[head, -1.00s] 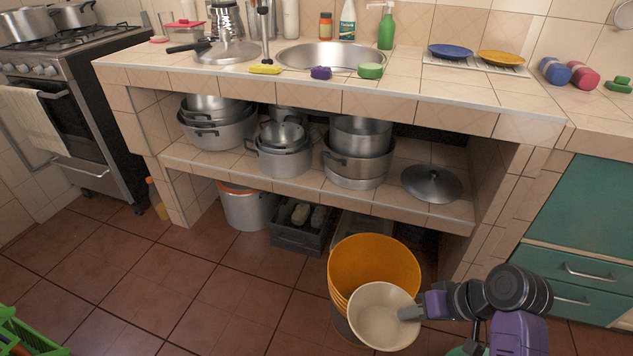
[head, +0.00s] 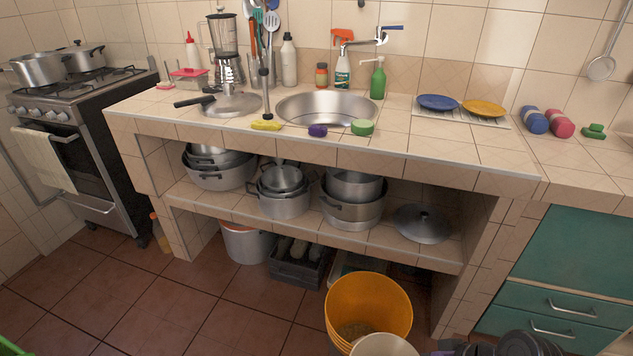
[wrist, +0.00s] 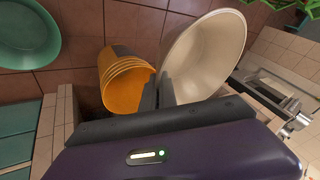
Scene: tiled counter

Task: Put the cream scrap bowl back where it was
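The cream scrap bowl (head: 385,346) is at the bottom edge of the head view, partly cut off, in front of the orange bucket (head: 385,296). In the wrist view the cream bowl (wrist: 208,52) is tilted, with its open inside showing. My gripper (wrist: 159,92) has its dark fingers closed on the bowl's rim. The orange bucket (wrist: 118,85) shows left of the fingers in the wrist view. In the head view my gripper is mostly cut off at the bottom, right of the bowl.
The tiled counter (head: 455,150) holds a sink (head: 325,108), a yellow sponge (head: 266,125), a purple scrubber, a green sponge (head: 362,127) and plates. Pots and a lid (head: 421,224) fill the shelf below. A teal basin (wrist: 25,38) shows in the wrist view. Floor at left is mostly clear.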

